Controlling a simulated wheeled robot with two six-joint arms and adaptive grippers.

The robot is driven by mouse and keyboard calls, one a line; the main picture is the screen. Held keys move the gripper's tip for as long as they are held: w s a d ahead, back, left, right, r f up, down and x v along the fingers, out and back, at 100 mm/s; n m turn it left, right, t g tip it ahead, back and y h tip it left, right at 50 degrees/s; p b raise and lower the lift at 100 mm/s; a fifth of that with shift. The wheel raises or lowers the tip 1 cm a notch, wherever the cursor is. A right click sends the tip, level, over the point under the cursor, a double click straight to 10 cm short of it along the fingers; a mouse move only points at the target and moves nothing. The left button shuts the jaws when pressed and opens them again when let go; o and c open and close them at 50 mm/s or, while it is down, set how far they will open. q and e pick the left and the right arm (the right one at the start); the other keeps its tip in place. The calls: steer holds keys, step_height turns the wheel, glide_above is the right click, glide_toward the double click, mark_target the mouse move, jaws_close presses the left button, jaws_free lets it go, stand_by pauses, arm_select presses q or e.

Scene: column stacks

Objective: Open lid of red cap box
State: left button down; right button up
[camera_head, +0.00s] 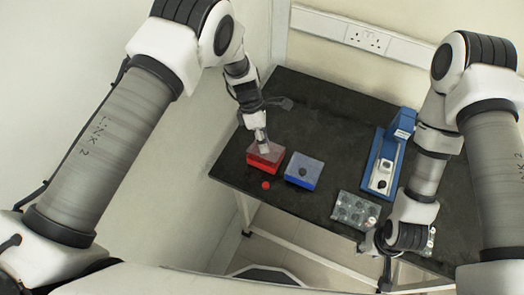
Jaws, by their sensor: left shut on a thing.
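The red box (263,166) stands near the left front part of the dark table, with a pale, see-through lid (275,153) on top. My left gripper (264,149) points down over this box and is shut on its lid. The fingers hide part of the lid, and I cannot tell whether the lid is lifted at all. A small red round piece (266,185) lies on the table in front of the box. My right gripper (376,247) is at the table's front right edge, beside a clear rack; its finger opening cannot be made out.
A blue box (302,180) with a pale lid and a dark round spot on top stands just right of the red box. A blue and white device (384,165) stands further right. The clear rack (347,216) holds several round pieces.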

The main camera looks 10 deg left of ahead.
arm_select(q)
steer(key=w+g+b, duration=0.1)
steer(key=b, duration=0.2)
steer(key=shift+w+d+g, duration=0.15)
steer(key=shift+g, duration=0.15)
steer(key=shift+w+d+r+n+g+y+b, duration=0.1)
steer(key=shift+w+r+n+g+y+b, duration=0.15)
steer(key=shift+r+g+y+b, duration=0.4)
arm_select(e)
step_height(320, 180, down, 6)
arm_select(q)
steer(key=shift+f+h, duration=0.15)
steer(key=shift+h, duration=0.1)
steer(key=c, duration=1)
jaws_free()
steer(key=v, duration=1.2)
steer(key=shift+s, duration=0.1)
